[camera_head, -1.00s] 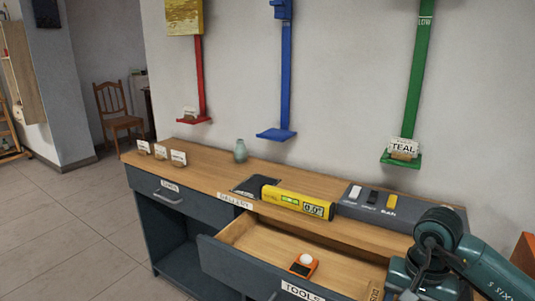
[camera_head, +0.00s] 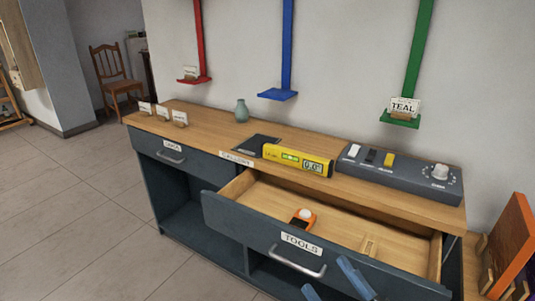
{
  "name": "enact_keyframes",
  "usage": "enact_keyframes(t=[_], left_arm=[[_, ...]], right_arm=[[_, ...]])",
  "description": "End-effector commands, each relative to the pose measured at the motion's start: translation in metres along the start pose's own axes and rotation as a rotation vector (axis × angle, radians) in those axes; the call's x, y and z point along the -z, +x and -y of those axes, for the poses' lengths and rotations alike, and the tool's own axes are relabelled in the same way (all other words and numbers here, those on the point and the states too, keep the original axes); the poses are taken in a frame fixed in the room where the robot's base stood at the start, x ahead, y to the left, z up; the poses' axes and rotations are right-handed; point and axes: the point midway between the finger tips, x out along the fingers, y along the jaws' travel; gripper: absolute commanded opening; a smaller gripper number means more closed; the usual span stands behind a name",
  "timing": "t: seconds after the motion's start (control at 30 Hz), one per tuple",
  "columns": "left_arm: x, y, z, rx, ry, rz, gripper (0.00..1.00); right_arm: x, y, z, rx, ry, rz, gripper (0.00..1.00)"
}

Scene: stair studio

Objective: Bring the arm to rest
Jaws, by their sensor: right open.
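My right gripper (camera_head: 327,276) shows only as two blue-grey fingertips at the bottom edge, apart and with nothing between them. They are in front of the open drawer marked TOOLS (camera_head: 345,262), close to its handle; I cannot tell whether they touch it. The rest of the right arm is out of view. My left gripper is not in view.
The wooden workbench (camera_head: 210,129) carries a yellow level (camera_head: 298,159), a grey switch box (camera_head: 410,181) with a knob, a green vase (camera_head: 241,110) and small cards. An orange device (camera_head: 303,217) lies in the drawer. Floor at left is clear.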

Motion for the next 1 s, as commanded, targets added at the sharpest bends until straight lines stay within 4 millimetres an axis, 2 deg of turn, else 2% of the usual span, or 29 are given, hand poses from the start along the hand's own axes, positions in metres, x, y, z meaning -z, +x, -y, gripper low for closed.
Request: enact_keyframes(t=[0.03,0.1,0.2,0.4,0.47,1.0], left_arm=[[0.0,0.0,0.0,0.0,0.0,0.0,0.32],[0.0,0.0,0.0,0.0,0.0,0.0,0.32],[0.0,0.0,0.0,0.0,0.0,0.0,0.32],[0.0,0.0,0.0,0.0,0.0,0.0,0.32],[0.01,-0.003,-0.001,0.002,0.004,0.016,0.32],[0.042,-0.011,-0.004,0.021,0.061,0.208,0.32]], right_arm=[[-0.014,-0.012,0.007,0.012,0.15,0.106,0.61],[-0.031,-0.029,0.019,0.026,0.345,0.24,0.61],[-0.048,-0.055,0.037,0.036,0.594,0.41,0.61],[-0.061,-0.108,0.075,0.036,1.029,0.706,0.61],[-0.055,-0.102,0.067,0.044,1.024,0.716,0.61],[-0.038,-0.09,0.041,0.147,0.955,0.888,0.61]])
